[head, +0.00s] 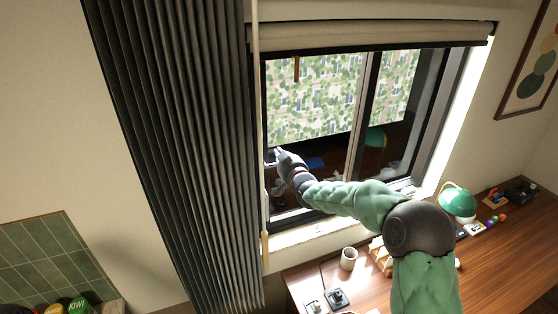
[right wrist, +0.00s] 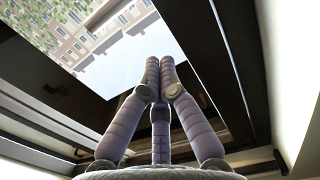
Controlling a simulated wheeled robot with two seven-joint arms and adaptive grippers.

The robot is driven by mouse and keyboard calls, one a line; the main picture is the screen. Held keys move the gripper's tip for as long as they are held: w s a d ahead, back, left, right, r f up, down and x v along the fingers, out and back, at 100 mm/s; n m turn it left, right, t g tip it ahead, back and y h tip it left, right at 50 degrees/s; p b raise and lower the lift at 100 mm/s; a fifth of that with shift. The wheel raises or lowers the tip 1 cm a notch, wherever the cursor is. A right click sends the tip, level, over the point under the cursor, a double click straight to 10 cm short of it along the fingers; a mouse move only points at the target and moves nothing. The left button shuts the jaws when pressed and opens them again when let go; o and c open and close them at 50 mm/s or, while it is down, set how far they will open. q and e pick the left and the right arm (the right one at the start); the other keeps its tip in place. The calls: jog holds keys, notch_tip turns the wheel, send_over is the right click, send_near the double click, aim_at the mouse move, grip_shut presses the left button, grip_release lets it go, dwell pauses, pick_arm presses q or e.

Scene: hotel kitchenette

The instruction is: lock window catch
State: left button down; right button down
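The window (head: 362,110) has a dark frame with an upright bar between its two panes. My right gripper (head: 279,154) is at the left side of the window, low beside the dark frame. In the right wrist view its purple-grey fingers (right wrist: 160,62) are drawn together at the tips, with nothing visible between them. Dark window frame bars (right wrist: 215,75) lie around and behind the fingers there. I cannot make out the window catch for certain in either view; the gripper may hide it. My left gripper is not in view.
A dark pleated curtain (head: 180,120) hangs left of the window, with a pale cord or rod (head: 257,120) beside it. Below, the wooden desk (head: 400,284) holds a white mug (head: 348,258), a green lamp (head: 457,201) and small items. A framed picture (head: 530,75) hangs at right.

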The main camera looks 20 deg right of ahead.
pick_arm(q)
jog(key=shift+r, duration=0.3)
pick_arm(e)
jog(key=shift+w+f, duration=0.2)
jog(key=shift+f, duration=1.55)
